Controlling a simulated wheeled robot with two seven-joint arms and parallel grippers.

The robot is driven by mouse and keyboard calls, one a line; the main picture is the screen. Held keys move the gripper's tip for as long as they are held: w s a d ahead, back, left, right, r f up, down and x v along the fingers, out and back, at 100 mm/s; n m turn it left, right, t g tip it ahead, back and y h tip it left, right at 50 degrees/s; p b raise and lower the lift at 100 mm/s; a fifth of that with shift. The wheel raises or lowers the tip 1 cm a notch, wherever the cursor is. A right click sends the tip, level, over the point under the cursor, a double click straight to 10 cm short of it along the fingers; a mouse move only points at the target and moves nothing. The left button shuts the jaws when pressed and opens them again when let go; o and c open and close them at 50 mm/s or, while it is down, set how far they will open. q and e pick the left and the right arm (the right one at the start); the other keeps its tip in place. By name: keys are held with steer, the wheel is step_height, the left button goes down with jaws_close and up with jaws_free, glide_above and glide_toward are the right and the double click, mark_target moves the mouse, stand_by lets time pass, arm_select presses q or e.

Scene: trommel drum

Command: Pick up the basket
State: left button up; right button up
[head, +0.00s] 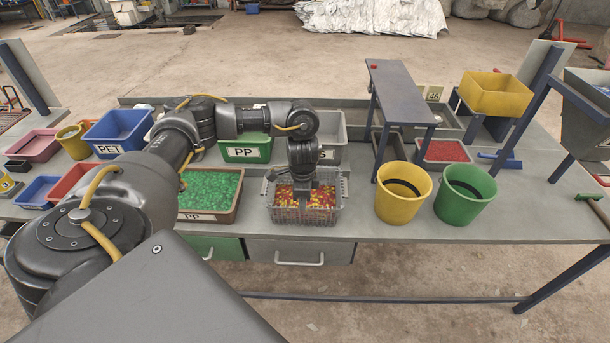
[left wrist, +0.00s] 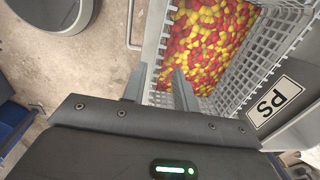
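The basket (head: 330,212) is a light grey mesh basket on the front of the bench, filled with red and yellow pellets (head: 290,197). My left gripper (head: 303,186) points down over it. In the left wrist view, the gripper (left wrist: 160,88) has its two fingers apart, with one side of the basket (left wrist: 154,60) running between them. One finger appears outside this wall and the other over the pellets. Whether the fingers touch the wall cannot be told. My right gripper does not show.
A green-pellet tray (head: 238,192) stands close left of the basket. A yellow bucket (head: 394,208) and a green bucket (head: 455,211) stand to its right. A grey bin labelled PS (left wrist: 295,105) is close behind. A raised grey stand (head: 405,85) rises at the back right.

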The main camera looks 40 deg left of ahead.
mark_target(304, 220)
arm_select(q)
step_height(304, 220, down, 2)
steer(key=shift+w+a+f, duration=0.1)
steer(key=shift+f, duration=0.1)
steer(key=f+p, duration=0.2)
steer(key=f, duration=0.3)
steer(key=shift+w+f, duration=0.1)
steer(key=shift+w, duration=0.1)
jaws_close()
